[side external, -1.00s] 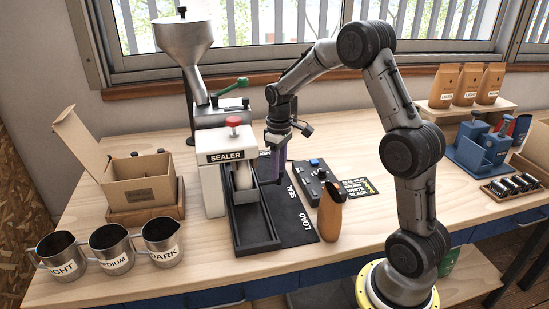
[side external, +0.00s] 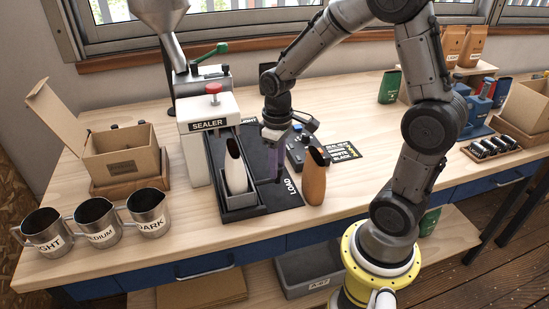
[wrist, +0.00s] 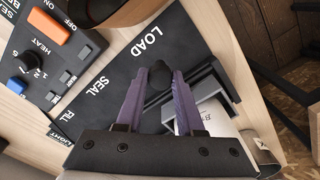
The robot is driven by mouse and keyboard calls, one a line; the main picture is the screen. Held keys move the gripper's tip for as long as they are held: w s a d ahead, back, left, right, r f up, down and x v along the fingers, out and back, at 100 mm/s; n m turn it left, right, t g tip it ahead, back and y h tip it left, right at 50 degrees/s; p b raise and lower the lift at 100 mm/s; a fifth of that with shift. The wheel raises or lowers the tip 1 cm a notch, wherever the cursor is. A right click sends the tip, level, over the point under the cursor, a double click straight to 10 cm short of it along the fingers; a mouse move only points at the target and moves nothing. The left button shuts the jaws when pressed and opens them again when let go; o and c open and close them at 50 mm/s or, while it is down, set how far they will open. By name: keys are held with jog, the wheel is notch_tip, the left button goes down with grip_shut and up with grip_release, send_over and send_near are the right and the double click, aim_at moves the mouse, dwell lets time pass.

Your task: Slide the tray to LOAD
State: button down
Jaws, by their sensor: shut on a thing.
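The black tray (side external: 222,192) sits in its dark track (side external: 250,211) in front of the white sealer (side external: 209,125). A white bag (side external: 236,170) stands upright in it, clear of the sealer head. My gripper (side external: 277,178) is low over the black marked mat, on the tray's right side. In the wrist view its purple fingers are shut on a round black knob (wrist: 160,77) beside the tray (wrist: 190,92). The LOAD lettering (wrist: 147,43) lies close to the knob; SEAL lies farther back along the mat. The bag (wrist: 222,145) is partly hidden by the gripper.
A brown pouch (side external: 315,177) stands close to the LOAD end. The control box (side external: 308,152) is behind it. Three steel cups (side external: 96,223) and an open carton (side external: 121,155) are at left. The bench front edge is close to the track's end.

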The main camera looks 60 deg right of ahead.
jog(key=shift+s+a, duration=0.15)
jog(key=shift+a, duration=0.05)
jog(key=c, duration=0.5)
grip_release()
jog(key=shift+r, duration=0.15)
jog(key=shift+r, duration=0.3)
notch_tip(320, 180, up, 13)
